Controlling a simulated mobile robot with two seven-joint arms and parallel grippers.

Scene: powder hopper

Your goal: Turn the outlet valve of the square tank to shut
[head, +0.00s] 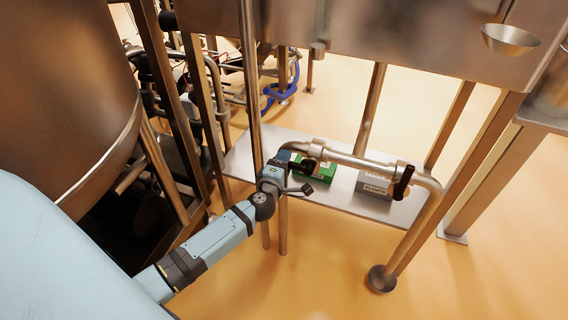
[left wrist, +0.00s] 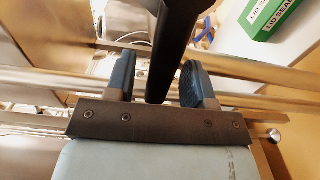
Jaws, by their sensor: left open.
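The square metal tank (head: 420,45) fills the upper right of the head view. Below it a metal pipe (head: 355,162) runs to the right and bends down at an elbow. My left gripper (head: 291,164) is at the pipe's left end. In the left wrist view, its blue fingers (left wrist: 160,88) are open on both sides of a black lever (left wrist: 178,35), with a gap on each side. The lever's far end is cut off by the frame. My right gripper is not in view.
A green box (head: 318,170) and a grey box marked FLOATS (head: 375,186) sit on a low metal shelf (head: 345,200) behind the pipe. Metal posts (head: 252,90) stand close to my left arm. A large round vessel (head: 65,90) is at the left. Floor in front is clear.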

